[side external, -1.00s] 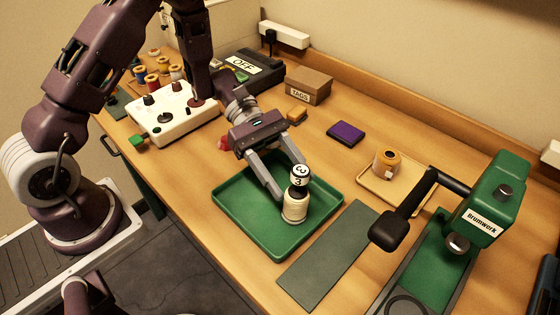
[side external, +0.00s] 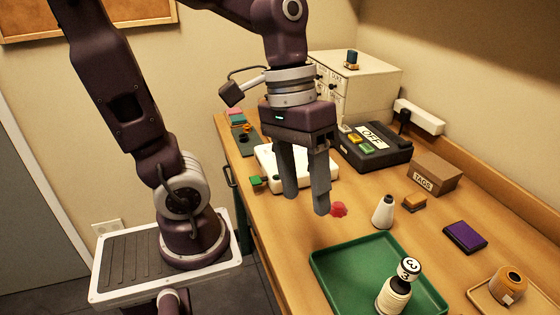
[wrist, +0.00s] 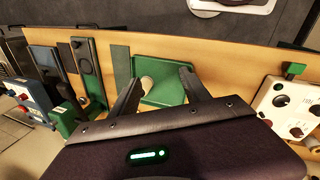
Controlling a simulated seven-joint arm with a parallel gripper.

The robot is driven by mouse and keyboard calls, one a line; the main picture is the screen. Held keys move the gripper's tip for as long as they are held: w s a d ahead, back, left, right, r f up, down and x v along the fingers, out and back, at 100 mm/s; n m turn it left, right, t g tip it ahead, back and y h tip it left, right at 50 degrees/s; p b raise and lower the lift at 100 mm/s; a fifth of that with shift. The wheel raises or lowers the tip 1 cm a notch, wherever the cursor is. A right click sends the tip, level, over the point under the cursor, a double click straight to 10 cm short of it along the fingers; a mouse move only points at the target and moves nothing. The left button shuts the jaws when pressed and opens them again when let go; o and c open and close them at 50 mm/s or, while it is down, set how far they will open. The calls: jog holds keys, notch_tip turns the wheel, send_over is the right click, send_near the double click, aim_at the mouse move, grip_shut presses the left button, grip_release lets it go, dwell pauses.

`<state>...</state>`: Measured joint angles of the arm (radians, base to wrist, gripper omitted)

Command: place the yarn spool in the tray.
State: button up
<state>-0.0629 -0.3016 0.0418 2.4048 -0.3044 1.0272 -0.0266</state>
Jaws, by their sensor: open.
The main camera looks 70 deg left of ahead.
jog(key=s+a+r+m+t+y, duration=0.1)
jog(key=a+m+t+y, duration=0.1)
jog(key=t, duration=0.1)
jog(key=s+a+r+m+t+y, duration=0.1)
jog(key=a, duration=0.1)
jog(key=shift+s+a+r+t, duration=0.1)
jog(key=shift+s+r+t, duration=0.2)
jog(key=shift+t, duration=0.1)
